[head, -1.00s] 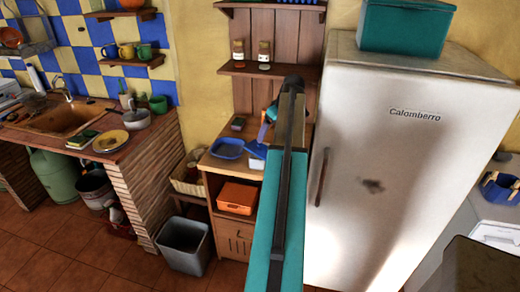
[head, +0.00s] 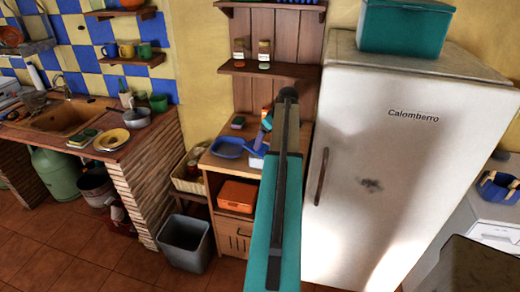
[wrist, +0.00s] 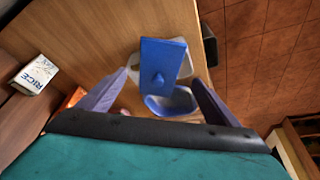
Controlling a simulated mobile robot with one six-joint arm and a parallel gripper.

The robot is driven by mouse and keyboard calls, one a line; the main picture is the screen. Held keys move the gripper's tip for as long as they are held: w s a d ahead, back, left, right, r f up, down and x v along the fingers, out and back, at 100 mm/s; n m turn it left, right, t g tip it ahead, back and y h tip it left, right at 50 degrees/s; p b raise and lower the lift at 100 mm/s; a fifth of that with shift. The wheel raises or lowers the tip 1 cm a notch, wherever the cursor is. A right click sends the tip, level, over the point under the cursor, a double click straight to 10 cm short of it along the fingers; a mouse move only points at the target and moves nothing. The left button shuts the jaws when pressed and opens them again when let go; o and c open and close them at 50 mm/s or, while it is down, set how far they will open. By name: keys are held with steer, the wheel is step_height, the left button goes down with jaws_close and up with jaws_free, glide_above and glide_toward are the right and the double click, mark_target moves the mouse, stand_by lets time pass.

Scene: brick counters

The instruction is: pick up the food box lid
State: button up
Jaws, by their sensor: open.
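The food box lid looks like the blue rectangular panel with a small knob (wrist: 165,60) in the wrist view. It lies over the small wooden counter, with pale container edges showing beside it. In the head view a small blue and white patch (head: 257,152) shows beside my arm, and the arm hides much of that spot. My gripper (wrist: 161,78) is open, with one finger on each side of the lid in the wrist view. I see no contact, and cannot tell the height gap. In the head view the fingers are mostly hidden behind my arm.
A blue dish (head: 228,147) stands on the counter; a blue and grey dish (wrist: 172,104) shows near the lid in the wrist view. A rice box (wrist: 36,75) stands at the left. The white fridge (head: 390,170) is close right of my arm. A shelf (head: 268,69) hangs above.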

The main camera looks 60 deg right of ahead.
mark_target(263, 150)
steer(key=shift+f, duration=0.1)
steer(key=shift+p+x, duration=1.45)
steer(key=shift+x, duration=1.05)
steer(key=shift+s, duration=0.1)
steer(key=c, duration=1.2)
steer(key=shift+d+r, duration=0.1)
steer(key=shift+r, duration=0.1)
steer(key=shift+r+b, duration=1.1)
steer(key=shift+r, duration=0.3)
steer(key=s+a+b, duration=0.1)
steer(key=s+a, duration=0.2)
steer(key=a, duration=0.1)
steer(key=s+a+r+b, duration=0.1)
steer(key=s+a+b, duration=0.1)
steer(key=a, duration=0.3)
steer(key=s+a+b, duration=0.2)
steer(key=s+a, duration=0.2)
steer(key=shift+a+r, duration=0.15)
steer(key=shift+r, duration=0.25)
